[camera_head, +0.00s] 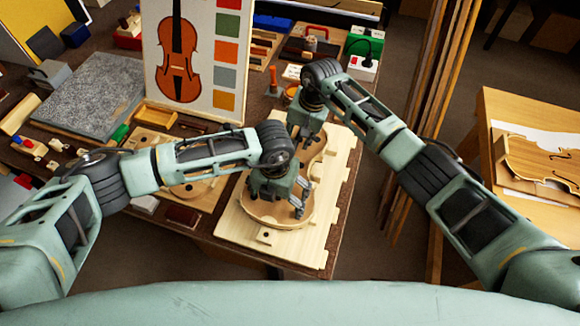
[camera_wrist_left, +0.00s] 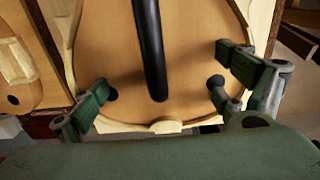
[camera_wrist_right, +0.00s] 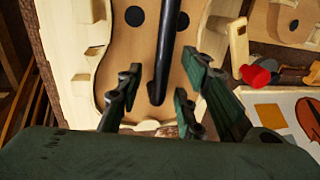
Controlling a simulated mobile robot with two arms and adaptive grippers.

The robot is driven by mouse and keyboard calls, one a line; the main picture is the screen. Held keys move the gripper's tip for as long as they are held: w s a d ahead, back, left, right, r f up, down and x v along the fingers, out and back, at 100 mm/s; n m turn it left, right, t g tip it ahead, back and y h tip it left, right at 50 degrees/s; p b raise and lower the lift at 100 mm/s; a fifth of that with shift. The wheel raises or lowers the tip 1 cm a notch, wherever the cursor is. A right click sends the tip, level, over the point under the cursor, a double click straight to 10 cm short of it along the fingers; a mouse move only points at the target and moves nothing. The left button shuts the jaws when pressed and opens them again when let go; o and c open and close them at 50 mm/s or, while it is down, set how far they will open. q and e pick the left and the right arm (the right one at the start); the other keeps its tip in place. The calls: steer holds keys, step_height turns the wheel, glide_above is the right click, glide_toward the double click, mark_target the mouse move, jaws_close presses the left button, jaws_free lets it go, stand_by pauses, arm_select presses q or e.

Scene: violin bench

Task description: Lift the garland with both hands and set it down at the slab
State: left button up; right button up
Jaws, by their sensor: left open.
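The violin-shaped wooden garland (camera_head: 262,212) lies on a pale wooden board (camera_head: 235,228) at the bench's near right end. The grey speckled slab (camera_head: 88,95) lies at the bench's left. My left gripper (camera_head: 296,197) is open over the garland's near, wide end. In the left wrist view (camera_wrist_left: 162,90) its fingers are spread above the garland (camera_wrist_left: 115,40). My right gripper (camera_head: 312,138) is at the garland's far end, its fingertips partly hidden in the head view. In the right wrist view its fingers (camera_wrist_right: 160,68) stand apart over the garland (camera_wrist_right: 135,55).
A poster with a painted violin (camera_head: 222,50) stands between the slab and the garland. A second violin form (camera_head: 185,185) lies left of the board, partly under my left arm. Blocks and a wooden tray (camera_head: 155,115) sit near the slab. Tall planks (camera_head: 425,110) stand at the right.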

arm_select(q)
steer(key=shift+c, duration=0.4)
arm_select(e)
steer(key=shift+c, duration=0.4)
arm_select(q)
steer(key=c, duration=0.7)
arm_select(e)
steer(key=c, duration=0.7)
arm_select(q)
steer(key=c, duration=1.1)
arm_select(e)
jaws_close()
arm_select(q)
steer(key=shift+o, duration=0.2)
